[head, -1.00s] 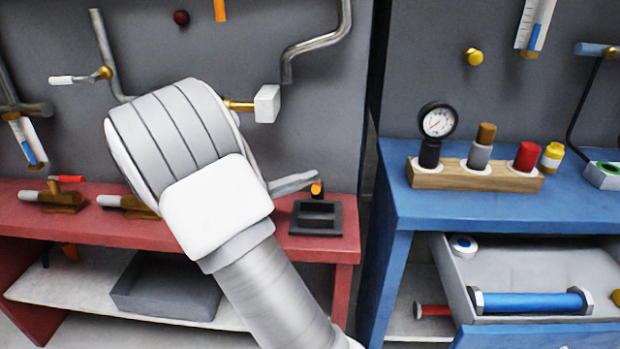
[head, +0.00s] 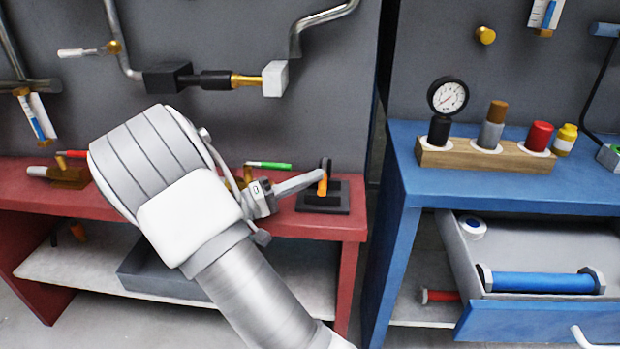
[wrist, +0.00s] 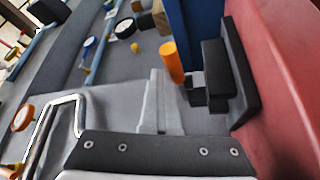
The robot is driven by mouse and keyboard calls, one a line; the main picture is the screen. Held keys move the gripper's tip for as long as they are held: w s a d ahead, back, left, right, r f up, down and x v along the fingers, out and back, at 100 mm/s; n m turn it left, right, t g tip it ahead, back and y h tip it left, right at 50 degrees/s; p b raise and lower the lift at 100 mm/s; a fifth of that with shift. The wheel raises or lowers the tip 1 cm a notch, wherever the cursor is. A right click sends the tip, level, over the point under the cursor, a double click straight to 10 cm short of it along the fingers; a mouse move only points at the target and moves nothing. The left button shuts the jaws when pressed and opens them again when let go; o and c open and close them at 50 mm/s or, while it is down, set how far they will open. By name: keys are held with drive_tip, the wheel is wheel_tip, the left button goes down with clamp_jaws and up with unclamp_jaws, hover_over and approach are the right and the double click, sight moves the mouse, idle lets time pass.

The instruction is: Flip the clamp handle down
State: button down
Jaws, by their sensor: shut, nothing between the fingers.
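The clamp (head: 323,198) is a black block on a base plate near the right end of the red bench. Its orange handle (head: 322,185) stands up at the clamp in the head view. In the wrist view the orange handle (wrist: 172,62) shows beside the black clamp body (wrist: 230,78). My gripper (head: 318,177) is shut and empty, its fingertips right by the handle. In the wrist view the closed fingers (wrist: 158,78) lie just left of the handle; I cannot tell whether they touch it.
A green marker-like piece (head: 268,165) lies on the red bench (head: 280,222) behind my wrist. A grey bin (head: 165,275) is on the shelf below. The blue bench (head: 450,188) at right holds a wooden rack (head: 470,156) and has an open drawer (head: 530,262).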

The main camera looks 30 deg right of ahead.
drive_tip(key=shift+s+f, duration=0.15)
drive_tip(key=shift+f, duration=0.55)
drive_tip(key=r+p+v, duration=0.1)
drive_tip(key=p+v, duration=0.3)
drive_tip(key=v, duration=1.3)
drive_tip(key=shift+a, duration=0.25)
drive_tip(key=shift+d+r, duration=0.1)
drive_tip(key=shift+d, duration=0.05)
